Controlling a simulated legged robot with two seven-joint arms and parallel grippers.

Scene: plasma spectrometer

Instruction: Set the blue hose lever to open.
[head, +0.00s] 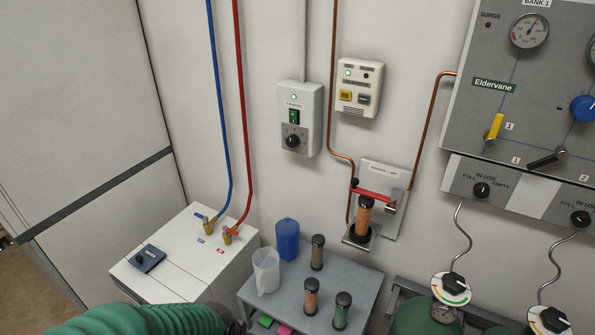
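The blue hose (219,95) runs down the wall to a brass valve (209,227) on top of a white cabinet at lower left. The small blue lever (202,217) sits on this valve and points to the left, crosswise to the hose. Nothing touches it. A red hose (241,95) beside it ends in a second brass valve (228,237) with a red lever (234,231). A green ribbed sleeve, apparently my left arm, crosses the bottom left edge below the cabinet. Neither gripper's fingers show.
The white cabinet (205,265) carries a dark blue device (148,257). To its right, a grey table (370,285) holds a clear jug (266,272), a blue container (287,240) and several cartridges. Wall boxes and a gas panel stand further right. The space above the levers is clear except for the hoses.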

